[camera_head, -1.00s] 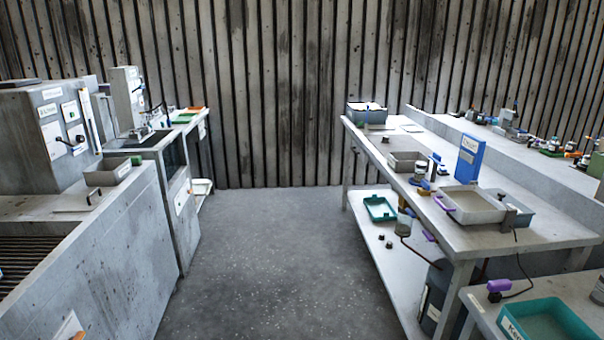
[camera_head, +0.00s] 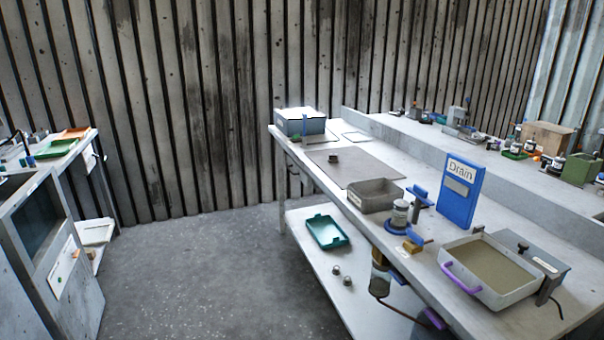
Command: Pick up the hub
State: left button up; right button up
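Neither of my grippers is in view. No part is labelled as the hub. A small dark round part (camera_head: 333,157) sits on a flat grey mat (camera_head: 372,172) at the far end of the right-hand bench; it could be the hub, but it is too small to tell. Two small round metal parts (camera_head: 341,275) lie on the bench's lower shelf and are also too small to identify.
The bench (camera_head: 462,313) also carries a grey bin (camera_head: 375,196), a blue "Drain" board (camera_head: 461,199), a sand-filled tray (camera_head: 488,272) and a lidded box (camera_head: 300,122). A teal tray (camera_head: 327,231) lies on the lower shelf. The floor (camera_head: 210,275) between benches is clear.

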aim_at(333, 157)
jog(key=i+j+z, duration=0.35)
jog(key=i+j, duration=0.15)
jog(key=i, duration=0.15)
jog(key=i+j+z, duration=0.1)
jog(key=z, duration=0.35)
jog(key=i+j+z, duration=0.2)
jog(key=z, duration=0.25)
